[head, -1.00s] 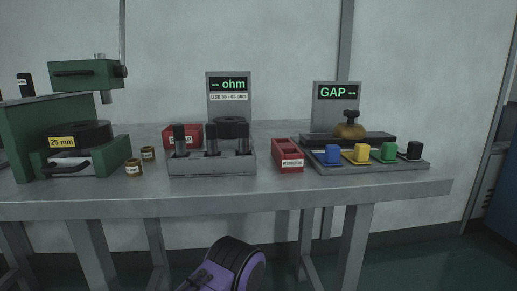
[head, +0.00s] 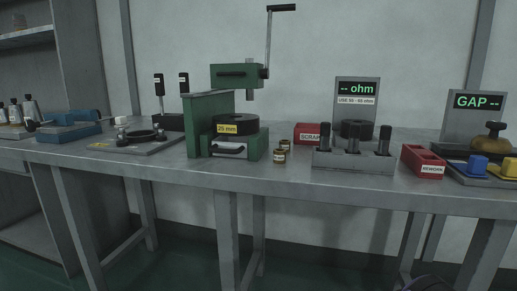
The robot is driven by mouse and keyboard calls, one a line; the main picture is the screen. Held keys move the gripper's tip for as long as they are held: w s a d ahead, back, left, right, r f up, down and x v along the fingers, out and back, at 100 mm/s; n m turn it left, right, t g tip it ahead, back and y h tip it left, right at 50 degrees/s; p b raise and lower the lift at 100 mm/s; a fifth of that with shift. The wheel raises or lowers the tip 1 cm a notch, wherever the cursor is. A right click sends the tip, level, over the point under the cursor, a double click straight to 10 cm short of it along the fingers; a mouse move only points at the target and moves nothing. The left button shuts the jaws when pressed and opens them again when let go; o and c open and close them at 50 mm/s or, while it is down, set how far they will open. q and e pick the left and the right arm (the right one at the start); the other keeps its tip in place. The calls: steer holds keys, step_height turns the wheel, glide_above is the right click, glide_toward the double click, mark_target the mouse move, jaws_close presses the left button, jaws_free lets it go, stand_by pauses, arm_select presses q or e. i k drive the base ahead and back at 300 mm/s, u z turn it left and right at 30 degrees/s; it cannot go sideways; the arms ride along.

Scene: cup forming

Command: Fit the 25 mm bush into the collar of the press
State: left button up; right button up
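The green press (head: 212,112) stands on the bench at the centre-left, with its lever raised above it. A dark round collar (head: 238,122) sits in it, with a yellow "25 mm" label (head: 227,129) on its front. Below the collar is a lighter drawer-like front with a dark handle (head: 229,150). Two small brass bushes stand just right of the press: one in front (head: 280,156) and one behind (head: 285,145). Their labels are too small to read. Neither of my grippers is in view; only a dark purple part shows at the bottom right edge.
A red SCRAP bin (head: 308,133), a grey stand with dark probes (head: 353,158) under an ohm display (head: 357,92), and a red REWORK bin (head: 423,161) stand to the right. A grey plate with a dark ring (head: 138,140) and a blue device (head: 69,131) lie left.

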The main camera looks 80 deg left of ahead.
mark_target(208, 115)
steer(key=k, duration=0.85)
steer(key=u, duration=0.35)
